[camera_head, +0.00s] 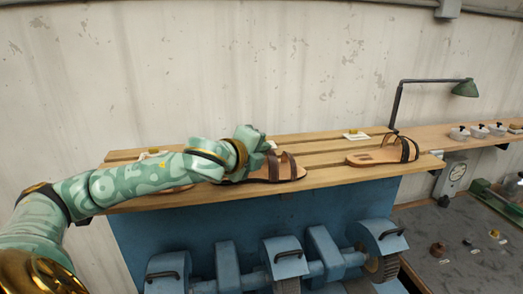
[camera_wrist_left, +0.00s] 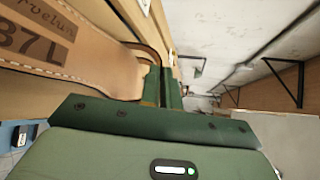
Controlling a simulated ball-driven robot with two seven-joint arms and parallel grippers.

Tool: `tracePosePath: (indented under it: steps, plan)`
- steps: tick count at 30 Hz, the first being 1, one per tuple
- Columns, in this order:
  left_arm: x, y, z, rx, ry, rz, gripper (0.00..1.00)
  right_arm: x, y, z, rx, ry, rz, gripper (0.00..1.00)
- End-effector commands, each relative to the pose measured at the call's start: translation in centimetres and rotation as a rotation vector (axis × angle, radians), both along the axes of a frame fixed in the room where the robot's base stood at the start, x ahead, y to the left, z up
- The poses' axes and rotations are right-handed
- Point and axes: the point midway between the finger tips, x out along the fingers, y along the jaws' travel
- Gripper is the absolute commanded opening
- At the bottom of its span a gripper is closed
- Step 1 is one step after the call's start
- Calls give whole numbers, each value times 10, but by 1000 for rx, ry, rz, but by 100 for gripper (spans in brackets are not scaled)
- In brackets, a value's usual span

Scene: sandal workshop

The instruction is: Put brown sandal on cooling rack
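In the head view, one brown sandal (camera_head: 287,169) with dark straps lies on the slatted wooden rack (camera_head: 325,178), right beside my left gripper (camera_head: 256,143). The gripper and wrist cover part of it. A second brown sandal (camera_head: 385,151) lies farther right on the slats. A third sandal (camera_head: 172,189) is mostly hidden behind my left arm. In the left wrist view, a tan insole (camera_wrist_left: 60,45) marked "37 L" lies close by on the left. The green fingers (camera_wrist_left: 162,87) are close together at its edge; whether they pinch it is unclear. My right gripper is out of view.
The rack tops a blue machine (camera_head: 215,230) with rollers and handles. Small white cards with yellow pieces (camera_head: 356,135) stand along the back slats. A green lamp (camera_head: 465,88), lidded white bowls (camera_head: 478,131) and a dark bench (camera_head: 455,245) are at right. The wall is close behind.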

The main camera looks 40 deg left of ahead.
Motion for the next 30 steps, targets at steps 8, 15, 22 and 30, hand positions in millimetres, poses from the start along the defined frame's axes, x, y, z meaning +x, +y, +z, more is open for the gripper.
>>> tracePosePath:
  steps: [8,15,22,30]
  plan:
    - [0,0,-2,0,1,0,26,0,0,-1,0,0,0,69]
    - [0,0,-1,-1,0,0,26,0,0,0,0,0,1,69]
    - [-19,0,4,7,1,1,26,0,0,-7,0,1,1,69]
    - [-46,-1,13,12,-7,4,26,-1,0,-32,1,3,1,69]
